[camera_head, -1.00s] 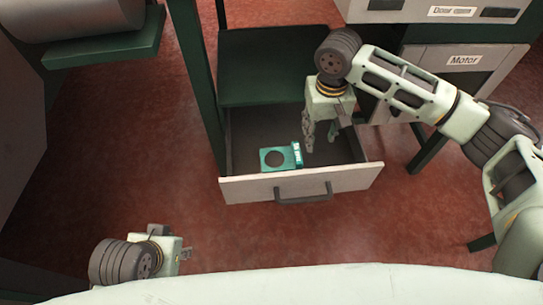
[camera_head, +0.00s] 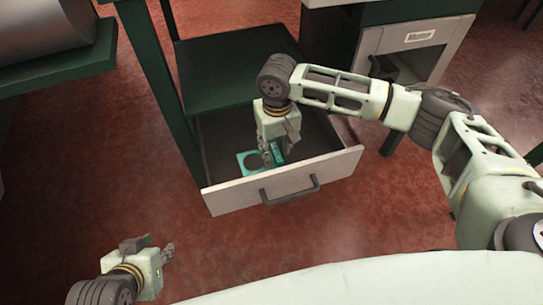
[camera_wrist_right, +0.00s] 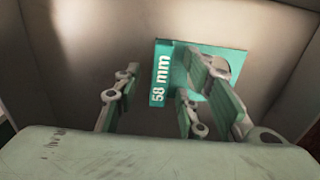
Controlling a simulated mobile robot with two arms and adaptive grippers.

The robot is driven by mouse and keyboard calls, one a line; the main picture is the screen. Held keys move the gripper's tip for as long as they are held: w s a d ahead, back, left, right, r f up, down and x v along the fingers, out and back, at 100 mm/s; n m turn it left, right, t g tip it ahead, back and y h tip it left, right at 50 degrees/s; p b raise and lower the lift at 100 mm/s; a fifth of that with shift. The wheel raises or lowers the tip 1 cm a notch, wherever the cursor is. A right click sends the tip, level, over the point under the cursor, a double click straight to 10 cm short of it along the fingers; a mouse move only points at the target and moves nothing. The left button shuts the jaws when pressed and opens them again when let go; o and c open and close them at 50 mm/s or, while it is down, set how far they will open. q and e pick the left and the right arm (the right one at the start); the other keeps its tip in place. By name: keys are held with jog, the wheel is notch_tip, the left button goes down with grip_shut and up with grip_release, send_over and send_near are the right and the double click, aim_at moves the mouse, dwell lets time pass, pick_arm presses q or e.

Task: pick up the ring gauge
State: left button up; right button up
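The ring gauge is a teal flat plate with a round hole and a raised block marked "58 mm" (camera_wrist_right: 158,85). It lies in the open drawer (camera_head: 232,196), and in the head view its plate (camera_head: 243,167) is partly behind my right gripper. My right gripper (camera_head: 272,158) points down into the drawer at the gauge. In the wrist view its fingers (camera_wrist_right: 160,105) are spread, with one left of the marked block and the others over the plate; no grip on it shows. My left gripper (camera_head: 168,252) is low at the left, away from the drawer; its opening is unclear.
A cabinet labelled Motor (camera_head: 420,37) stands at the right. Red floor is clear in front.

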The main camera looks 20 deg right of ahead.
jog(key=shift+f, duration=0.15)
grip_shut()
dwell(0.4)
